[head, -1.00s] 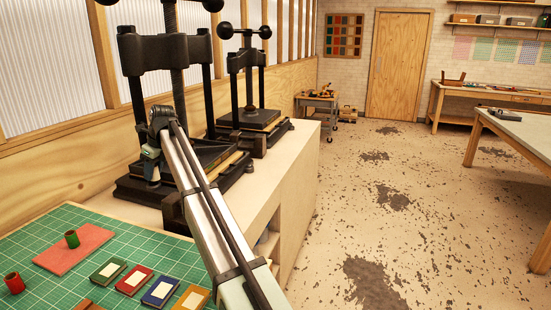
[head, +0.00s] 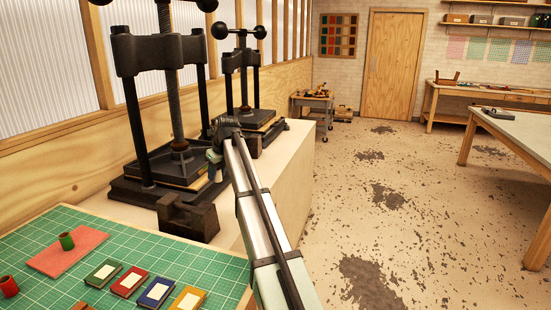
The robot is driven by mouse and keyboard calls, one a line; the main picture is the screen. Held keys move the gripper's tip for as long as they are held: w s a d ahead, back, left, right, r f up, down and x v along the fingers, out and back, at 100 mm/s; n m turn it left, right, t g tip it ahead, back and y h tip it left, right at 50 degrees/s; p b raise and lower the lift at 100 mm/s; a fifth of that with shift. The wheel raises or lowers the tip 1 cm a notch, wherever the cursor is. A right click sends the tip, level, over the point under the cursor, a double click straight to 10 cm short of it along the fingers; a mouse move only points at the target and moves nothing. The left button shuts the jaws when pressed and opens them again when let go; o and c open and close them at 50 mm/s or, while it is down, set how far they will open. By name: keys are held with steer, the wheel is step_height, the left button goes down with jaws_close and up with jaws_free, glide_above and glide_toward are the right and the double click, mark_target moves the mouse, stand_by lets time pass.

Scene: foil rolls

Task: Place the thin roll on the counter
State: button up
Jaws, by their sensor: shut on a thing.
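My gripper (head: 213,172) is at the far end of my arm, small and partly hidden, in front of the presses and above the counter (head: 135,217). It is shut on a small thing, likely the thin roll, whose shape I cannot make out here. A green roll (head: 67,241) stands upright on a pink pad (head: 70,254). A red roll (head: 9,287) is on the green mat at the left edge of the view. The counter is pale and carries the presses.
A large black press (head: 143,125) stands on the counter, a second press (head: 243,85) behind it. A dark metal block (head: 188,217) sits near my gripper. Several small coloured books (head: 129,281) lie on the green cutting mat (head: 215,265). Bare counter shows between mat and large press.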

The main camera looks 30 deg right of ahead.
mark_target(219, 214)
step_height(219, 214, down, 15)
steer(key=shift+f, duration=0.1)
stand_by(0.7)
steer(key=shift+f, duration=0.15)
steer(key=o, duration=1)
steer(key=v, duration=1.2)
steer(key=shift+s, duration=0.1)
